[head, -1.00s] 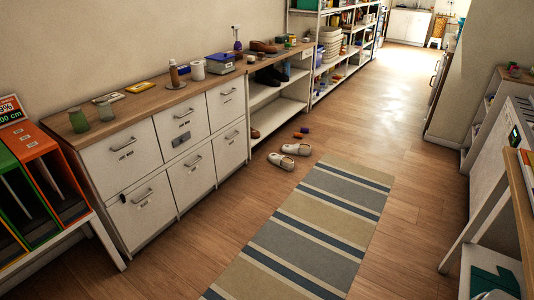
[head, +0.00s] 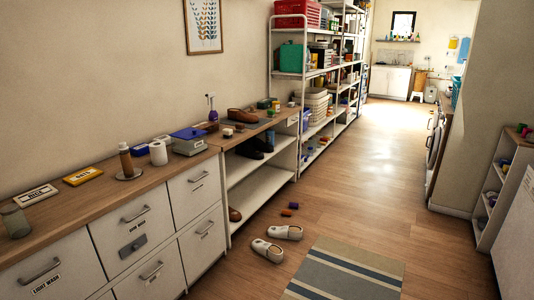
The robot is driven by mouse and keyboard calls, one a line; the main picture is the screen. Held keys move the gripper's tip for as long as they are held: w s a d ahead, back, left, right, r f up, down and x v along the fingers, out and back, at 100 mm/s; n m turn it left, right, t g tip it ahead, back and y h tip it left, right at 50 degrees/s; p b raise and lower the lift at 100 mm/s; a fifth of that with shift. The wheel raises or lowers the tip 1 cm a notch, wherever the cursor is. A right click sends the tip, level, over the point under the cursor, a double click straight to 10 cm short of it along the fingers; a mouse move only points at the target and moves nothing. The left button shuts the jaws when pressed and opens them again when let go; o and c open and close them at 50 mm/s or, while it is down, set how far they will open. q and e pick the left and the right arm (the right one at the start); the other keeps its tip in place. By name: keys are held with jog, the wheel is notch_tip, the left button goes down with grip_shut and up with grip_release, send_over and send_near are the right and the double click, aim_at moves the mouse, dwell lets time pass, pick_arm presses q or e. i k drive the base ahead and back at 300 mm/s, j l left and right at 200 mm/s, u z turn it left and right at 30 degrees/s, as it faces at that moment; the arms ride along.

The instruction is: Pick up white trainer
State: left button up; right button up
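A pair of off-white shoes lies on the wooden floor in the middle of the head view. The nearer shoe (head: 267,250) and the farther shoe (head: 285,232) sit close together near the front of the open shelf unit. They look like low slip-on shoes; I cannot tell if either is the white trainer. Brown shoes (head: 242,115) stand on the shelf unit's top, and dark shoes (head: 252,147) sit on the shelf below. Neither of my grippers is in view.
A white cabinet (head: 125,240) with a wooden top runs along the left. A striped rug (head: 345,268) lies at the front. Tall shelving (head: 290,60) stands farther back. The floor aisle on the right is clear.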

aim_at(273, 253)
jog(key=i, duration=2.15)
jog(key=l+z, duration=0.05)
jog(key=l, duration=0.05)
